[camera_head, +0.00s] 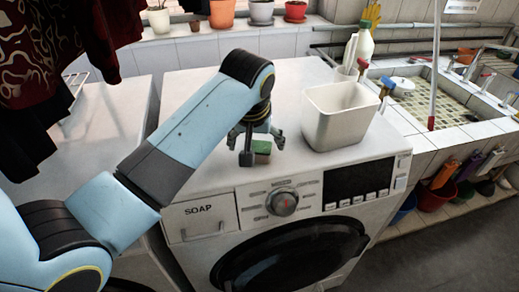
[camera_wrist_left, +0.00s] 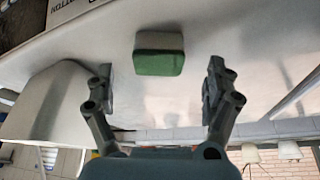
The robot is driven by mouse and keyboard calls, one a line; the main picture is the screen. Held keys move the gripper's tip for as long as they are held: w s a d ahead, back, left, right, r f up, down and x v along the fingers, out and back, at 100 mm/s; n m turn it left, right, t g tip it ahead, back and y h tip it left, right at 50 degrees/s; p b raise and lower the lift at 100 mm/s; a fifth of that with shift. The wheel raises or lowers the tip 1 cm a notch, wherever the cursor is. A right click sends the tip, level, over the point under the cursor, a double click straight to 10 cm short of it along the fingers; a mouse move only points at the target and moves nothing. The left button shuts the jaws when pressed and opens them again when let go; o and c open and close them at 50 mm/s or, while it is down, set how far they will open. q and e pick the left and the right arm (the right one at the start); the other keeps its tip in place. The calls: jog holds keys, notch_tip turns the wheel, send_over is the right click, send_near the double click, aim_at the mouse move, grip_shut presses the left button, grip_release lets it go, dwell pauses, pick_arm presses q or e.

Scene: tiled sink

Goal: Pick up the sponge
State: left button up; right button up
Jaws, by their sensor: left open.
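The sponge (camera_head: 262,147) lies on top of the white washing machine, near its front edge. My left gripper (camera_head: 258,142) is open and points down, right at the sponge. In the left wrist view the sponge (camera_wrist_left: 160,54) shows a green side and a pale side. It lies just beyond the tips of my open left gripper (camera_wrist_left: 159,88), roughly centred between the two fingers and touching neither. My right gripper is not in view.
A white bin (camera_head: 338,118) stands on the washing machine (camera_head: 200,90) to the right of the sponge. A white bottle (camera_head: 363,45) is behind it. Dark clothes hang at upper left. A tiled sink (camera_head: 432,105) is at right. The machine top behind the gripper is clear.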

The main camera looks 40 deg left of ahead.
aim_at(258, 147)
pick_arm(q)
jog(key=p+x, duration=0.1)
jog(key=x, duration=0.2)
jog(key=shift+w+f, duration=0.25)
jog(key=shift+w+a+f, duration=0.1)
jog(key=shift+a+f, duration=0.05)
jog(key=shift+f, duration=0.3)
jog(key=shift+c, duration=1.1)
jog(key=c, duration=0.7)
jog(key=shift+c, duration=0.4)
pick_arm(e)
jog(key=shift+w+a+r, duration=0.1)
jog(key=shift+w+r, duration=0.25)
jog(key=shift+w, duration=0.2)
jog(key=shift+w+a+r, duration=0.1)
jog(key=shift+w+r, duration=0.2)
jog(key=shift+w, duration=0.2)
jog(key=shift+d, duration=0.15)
